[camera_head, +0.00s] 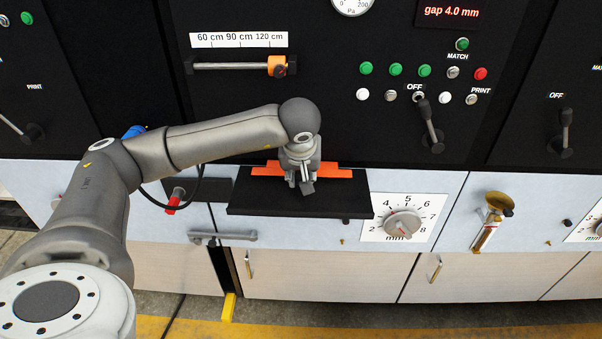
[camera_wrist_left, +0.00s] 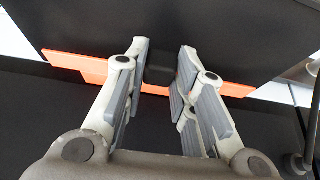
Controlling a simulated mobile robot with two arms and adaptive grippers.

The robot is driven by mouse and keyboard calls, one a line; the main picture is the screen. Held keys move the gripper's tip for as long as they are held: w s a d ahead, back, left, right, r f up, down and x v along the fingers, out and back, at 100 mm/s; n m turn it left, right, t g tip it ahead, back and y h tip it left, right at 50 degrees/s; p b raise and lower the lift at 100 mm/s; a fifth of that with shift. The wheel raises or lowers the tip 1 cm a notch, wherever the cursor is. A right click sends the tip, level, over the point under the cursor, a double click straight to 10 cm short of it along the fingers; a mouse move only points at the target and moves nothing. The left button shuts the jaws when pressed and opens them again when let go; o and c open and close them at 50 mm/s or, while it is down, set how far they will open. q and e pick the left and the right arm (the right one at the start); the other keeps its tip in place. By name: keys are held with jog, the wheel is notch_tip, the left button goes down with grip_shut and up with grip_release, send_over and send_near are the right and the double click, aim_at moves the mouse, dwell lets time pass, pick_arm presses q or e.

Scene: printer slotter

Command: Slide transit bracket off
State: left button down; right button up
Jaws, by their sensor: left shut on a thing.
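The orange transit bracket (camera_head: 333,172) lies along the back of a black shelf (camera_head: 300,205) on the machine front. In the left wrist view the bracket (camera_wrist_left: 80,65) runs across behind my fingers, with a dark block (camera_wrist_left: 160,68) at its middle. My left gripper (camera_head: 305,186) reaches down over the middle of the bracket. In the left wrist view its fingers (camera_wrist_left: 160,70) stand either side of the dark block and are shut on it. The exact contact is partly hidden by the fingers. My right gripper is in neither view.
An orange slider (camera_head: 278,66) sits on a rail under a 60 to 120 cm scale. A lever (camera_head: 430,130) and buttons are to the right. A dial (camera_head: 402,223) is right of the shelf. A red-tipped plug (camera_head: 175,200) with a cable is left. A display reads gap 4.0 mm.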

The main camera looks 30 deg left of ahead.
pick_arm(q)
jog(key=shift+f+b, duration=0.75)
jog(key=shift+f, duration=0.15)
jog(key=c, duration=1.1)
grip_release()
jog(key=v, duration=1.2)
